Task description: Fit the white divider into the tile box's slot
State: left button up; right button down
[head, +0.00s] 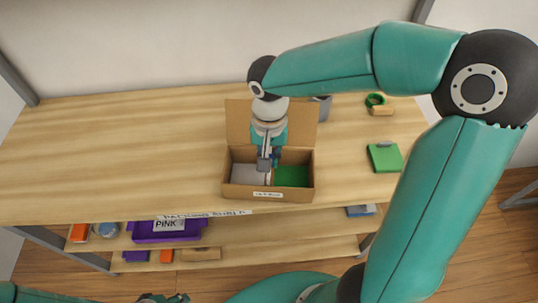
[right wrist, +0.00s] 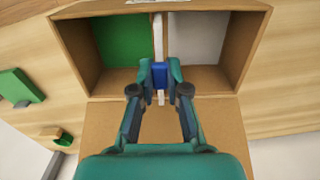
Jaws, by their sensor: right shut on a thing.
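The tile box (head: 268,193) is an open cardboard box near the table's front edge, its lid raised at the back. In the head view it holds grey-white tiles (head: 244,174) on the left and green tiles (head: 291,176) on the right. The white divider (right wrist: 158,38) stands between the two colours in the right wrist view. My right gripper (right wrist: 160,75) is shut on the divider at a blue part; it also shows over the box's middle in the head view (head: 267,163). The fingers hide the slot and the divider's lower edge; seating is unclear. Part of my left gripper (head: 164,298) shows at the bottom edge.
A green block or pad (head: 385,157), a green ring (head: 375,99) and a grey cup (head: 322,107) are on the table (head: 110,150) to the right. A lower shelf holds a purple bin (head: 165,232) and small items. The table's left half is clear.

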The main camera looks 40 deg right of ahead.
jog(key=shift+f+b, duration=1.4)
jog(key=shift+f, duration=0.25)
jog(key=c, duration=1.1)
grip_release()
notch_tip(320, 180, up, 5)
jog(key=p, duration=0.4)
jog(key=shift+r, duration=0.1)
notch_tip(320, 180, up, 12)
jog(key=shift+f, duration=0.1)
